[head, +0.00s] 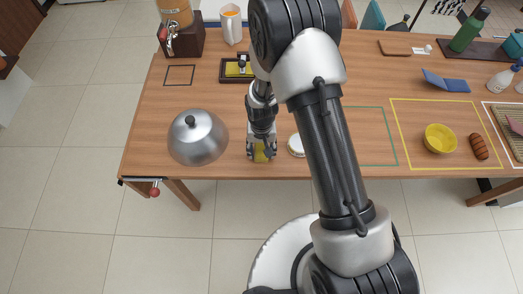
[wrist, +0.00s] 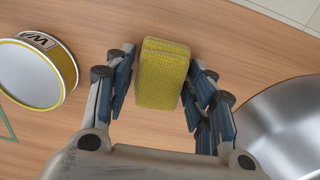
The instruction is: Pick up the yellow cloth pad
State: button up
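The yellow cloth pad (wrist: 162,75) stands between the fingers of my gripper (wrist: 161,95) in the wrist view, with the wooden table below it. Narrow gaps show between the pad and the fingers on both sides, so the fingers are apart and do not visibly grip it. In the head view my gripper (head: 262,150) points down near the table's front edge, and part of the yellow pad (head: 260,156) shows between its fingers. Whether the pad touches the table is hard to tell.
A steel dome lid (head: 198,138) stands close to the left of my gripper, and a round white-topped tin (head: 296,145) close to the right. A black tray (head: 226,78) with a yellow item lies behind. A yellow bowl (head: 440,139) and brown loaf (head: 478,147) are far right.

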aim_at(261, 149)
jog(key=c, duration=0.6)
jog(key=shift+r, duration=0.15)
notch_tip(261, 149, up, 20)
jog(key=p, duration=0.5)
jog(key=o, duration=0.4)
jog(key=c, duration=0.4)
